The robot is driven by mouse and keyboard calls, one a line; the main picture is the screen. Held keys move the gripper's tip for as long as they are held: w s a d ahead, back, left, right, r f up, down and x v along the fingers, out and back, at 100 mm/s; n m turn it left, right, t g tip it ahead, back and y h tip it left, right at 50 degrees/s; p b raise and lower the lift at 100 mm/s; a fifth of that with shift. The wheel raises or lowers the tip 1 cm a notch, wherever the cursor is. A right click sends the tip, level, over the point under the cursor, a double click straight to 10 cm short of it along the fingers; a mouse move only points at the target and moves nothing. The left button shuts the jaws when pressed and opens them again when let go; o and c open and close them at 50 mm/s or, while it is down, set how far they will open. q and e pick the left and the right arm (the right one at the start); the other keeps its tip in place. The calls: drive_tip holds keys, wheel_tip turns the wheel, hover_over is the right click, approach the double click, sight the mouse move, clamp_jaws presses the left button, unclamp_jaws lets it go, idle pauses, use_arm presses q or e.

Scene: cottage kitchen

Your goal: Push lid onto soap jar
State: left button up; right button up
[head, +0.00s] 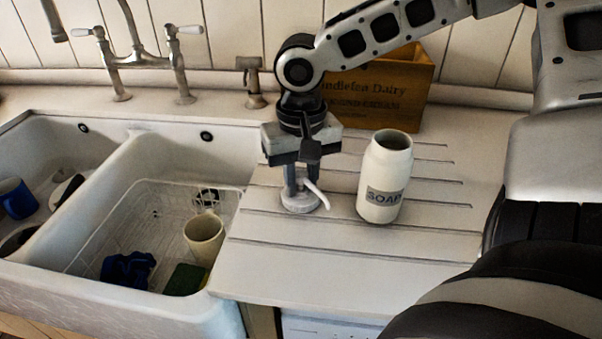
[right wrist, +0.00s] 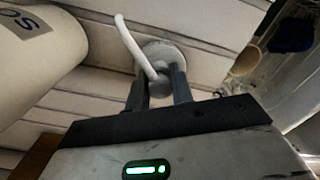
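The soap jar (head: 385,178) is a cream jar with a grey SOAP label, standing upright on the ribbed drainboard. Its mouth is open and dark. It also shows at the left edge of the right wrist view (right wrist: 28,45). The lid (head: 300,202) is a pale round pump top with a thin bent white spout, left of the jar. It also shows in the right wrist view (right wrist: 172,56). My right gripper (head: 300,183) points down over it, its narrowly spaced fingers (right wrist: 160,82) on either side of the pump's top; finger contact is partly hidden. My left gripper is out of view.
A wooden crate (head: 385,95) stands behind the jar against the wall. The double sink (head: 130,215) lies left, holding a cream cup (head: 204,238), a blue cloth (head: 127,270) and a green sponge (head: 186,279). The drainboard (head: 330,270) is clear in front of the jar.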

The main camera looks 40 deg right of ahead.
clamp_jaws()
drive_tip(key=shift+r, duration=0.45)
wheel_tip(320, 180, up, 2)
drive_tip(key=shift+r+p, duration=0.2)
drive_tip(key=shift+p, duration=0.1)
drive_tip(key=s+a+r+p, duration=0.1)
drive_tip(key=s+a+r, duration=0.5)
drive_tip(key=s+r, duration=0.3)
drive_tip(key=s, duration=0.3)
drive_tip(key=shift+s+a+r, duration=0.2)
drive_tip(key=shift+s+r, duration=0.05)
drive_tip(key=shift+r, duration=0.1)
